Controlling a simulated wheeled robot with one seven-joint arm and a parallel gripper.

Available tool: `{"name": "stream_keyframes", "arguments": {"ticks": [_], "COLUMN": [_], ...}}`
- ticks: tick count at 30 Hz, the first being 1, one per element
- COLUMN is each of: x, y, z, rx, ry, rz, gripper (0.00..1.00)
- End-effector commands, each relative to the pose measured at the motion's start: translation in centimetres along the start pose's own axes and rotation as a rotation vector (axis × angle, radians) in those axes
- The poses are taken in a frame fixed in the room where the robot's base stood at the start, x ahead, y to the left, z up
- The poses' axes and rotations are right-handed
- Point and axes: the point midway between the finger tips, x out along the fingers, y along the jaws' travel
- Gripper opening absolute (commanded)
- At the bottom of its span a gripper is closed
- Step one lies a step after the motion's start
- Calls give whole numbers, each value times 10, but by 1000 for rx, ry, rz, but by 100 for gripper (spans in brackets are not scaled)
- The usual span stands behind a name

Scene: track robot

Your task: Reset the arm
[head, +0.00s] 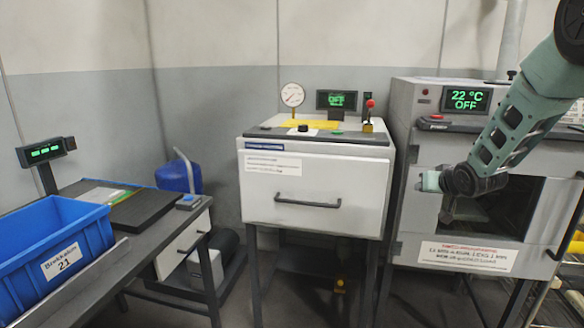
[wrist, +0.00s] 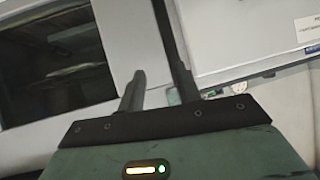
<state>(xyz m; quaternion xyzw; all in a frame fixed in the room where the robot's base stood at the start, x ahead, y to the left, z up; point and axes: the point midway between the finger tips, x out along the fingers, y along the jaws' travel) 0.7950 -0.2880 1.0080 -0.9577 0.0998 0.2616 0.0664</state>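My arm reaches in from the upper right of the head view. My gripper (head: 448,214) hangs in front of the oven (head: 408,170), by the left side of its dark opening. The wrist view shows the two dark fingers of my gripper (wrist: 160,74) standing apart with nothing between them. In that view the oven's dark opening (wrist: 50,65) lies to the left and a pale cabinet (wrist: 240,40) to the right. The fingertips are small and partly blurred in the head view.
A white cabinet (head: 315,195) with a drawer handle and a gauge (head: 292,95) stands in the middle. A bench on the left holds a blue crate (head: 80,262) and a scale display (head: 45,151). The oven's display (head: 466,99) reads 22 °C OFF. Floor shows between bench and cabinet.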

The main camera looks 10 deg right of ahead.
Motion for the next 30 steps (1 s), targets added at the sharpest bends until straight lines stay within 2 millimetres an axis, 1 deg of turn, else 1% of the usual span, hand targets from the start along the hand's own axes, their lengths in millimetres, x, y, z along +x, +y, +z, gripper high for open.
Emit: {"name": "stream_keyframes", "arguments": {"ticks": [1, 2, 3, 5, 6, 8, 9, 11, 12, 14, 15, 17, 18, 21, 24, 27, 30], "x": [-15, -23, -35, -56, -72, -98, -117, -148, -169, -204, -227, -263, -286, -337, -374, -395, -402], "y": [-39, -58, -83, -118, -140, -171, -189, -213, -227, -244, -254, -262, -266, -266, -259, -253, -250], "z": [6, 13, 22, 38, 49, 67, 80, 100, 114, 135, 150, 171, 184, 213, 234, 245, 249], "rx": [-22, -36, -57, -92, -119, -166, -199, -255, -296, -363, -411, -486, -537, -654, -747, -802, -823], "ry": [-54, -91, -138, -211, -260, -332, -382, -455, -504, -578, -627, -699, -744, -842, -915, -960, -976], "rz": [-37, -54, -79, -115, -140, -178, -202, -239, -263, -299, -322, -353, -372, -409, -431, -441, -444], "gripper": [34, 34, 34, 34, 34, 34, 34, 34, 34, 34, 34, 34, 34, 34, 34, 34, 34]}}
